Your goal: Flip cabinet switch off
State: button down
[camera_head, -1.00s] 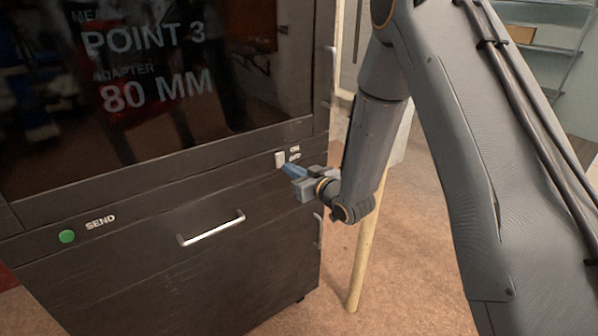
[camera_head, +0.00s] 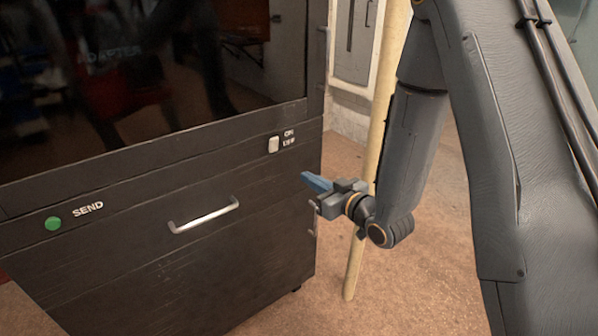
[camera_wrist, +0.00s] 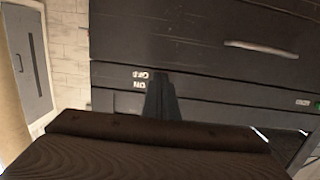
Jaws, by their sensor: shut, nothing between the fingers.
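The cabinet (camera_head: 150,170) is dark, with a small white switch (camera_head: 273,145) at the right of its front strip, beside ON/OFF lettering. My gripper (camera_head: 308,178) has blue fingertips, is shut and empty, and sits to the right of and below the switch in the head view, apart from it. I cannot tell which way the switch is set.
A dark screen (camera_head: 150,70) fills the cabinet's top, with only faint lettering. A green SEND button (camera_head: 53,223) and a metal drawer handle (camera_head: 204,215) are on the front. A pale pole (camera_head: 388,80) stands right behind my arm. The floor around is bare.

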jog(key=shift+s+d+f, duration=0.2)
jog(key=shift+s+d, duration=0.45)
jog(key=shift+s, duration=0.2)
jog(key=s+d+f+m+g+h, duration=0.2)
jog(key=d+g+h, duration=0.15)
jog(key=d, duration=0.25)
jog(key=s+d+f+m+g+h, duration=0.1)
jog(key=s+d+m+g+h, duration=0.15)
jog(key=d+h, duration=0.3)
jog(key=s+d+r+m+g, duration=0.1)
jog(key=s+g, duration=0.1)
jog(key=s, duration=0.4)
jog(key=s+d+r+m+g, duration=0.1)
jog(key=s+g, duration=0.1)
jog(key=s, duration=0.4)
jog(key=s+d+r+m+g+h, duration=0.1)
jog(key=s+g, duration=0.1)
jog(key=s, duration=0.3)
jog(key=shift+s+d+r+g, duration=0.2)
jog(key=shift+s+r+g, duration=0.1)
jog(key=shift+s+g, duration=0.1)
